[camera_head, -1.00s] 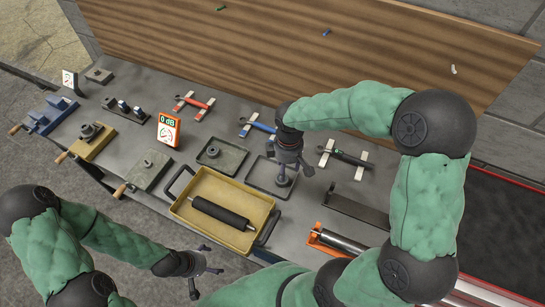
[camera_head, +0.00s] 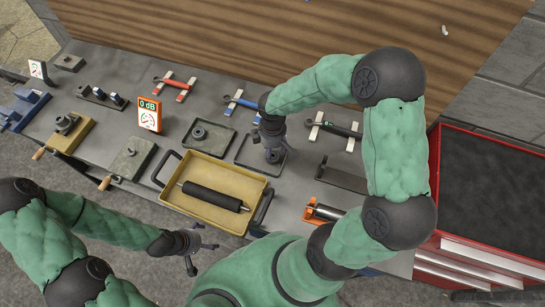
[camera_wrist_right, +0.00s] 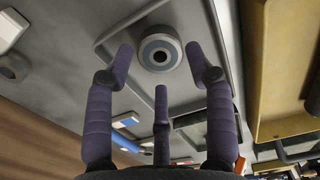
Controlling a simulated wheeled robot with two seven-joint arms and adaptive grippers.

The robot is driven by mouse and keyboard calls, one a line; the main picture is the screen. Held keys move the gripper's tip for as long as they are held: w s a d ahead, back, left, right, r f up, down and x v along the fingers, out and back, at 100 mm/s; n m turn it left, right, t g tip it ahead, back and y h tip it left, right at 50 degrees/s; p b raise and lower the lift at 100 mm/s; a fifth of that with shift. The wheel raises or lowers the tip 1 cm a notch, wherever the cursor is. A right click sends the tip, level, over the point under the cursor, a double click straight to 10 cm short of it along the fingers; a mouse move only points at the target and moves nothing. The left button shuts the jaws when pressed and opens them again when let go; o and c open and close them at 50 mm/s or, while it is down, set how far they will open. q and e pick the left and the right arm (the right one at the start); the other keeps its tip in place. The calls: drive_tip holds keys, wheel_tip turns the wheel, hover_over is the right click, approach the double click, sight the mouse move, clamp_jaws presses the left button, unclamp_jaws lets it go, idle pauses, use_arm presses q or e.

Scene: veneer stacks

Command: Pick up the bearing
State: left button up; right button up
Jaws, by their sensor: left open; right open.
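The bearing (camera_wrist_right: 160,52), a round grey ring with a dark hole, sits in a shallow grey tray (camera_wrist_right: 112,48) in the right wrist view. In the head view that tray (camera_head: 244,151) is on the bench and the bearing is mostly hidden under my right gripper (camera_head: 273,153). In the right wrist view the fingers of my right gripper (camera_wrist_right: 160,72) are spread open, two of them on either side of the bearing; I cannot tell whether they touch it. My left gripper (camera_head: 192,254) is open and empty, low in front of the bench.
A yellow tray (camera_head: 182,204) with a black roller (camera_head: 212,196) stands just left of and in front of the right gripper. A second grey tray (camera_head: 204,149), wrenches (camera_head: 243,101) and an orange-framed gauge (camera_head: 149,114) are nearby. A red cabinet (camera_head: 437,190) is at the right.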

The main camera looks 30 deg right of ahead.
wheel_tip(320, 180, down, 3)
drive_tip(key=shift+r, duration=0.2)
drive_tip(key=shift+c, duration=0.3)
drive_tip(key=c, duration=0.9)
drive_tip(key=shift+r, duration=0.15)
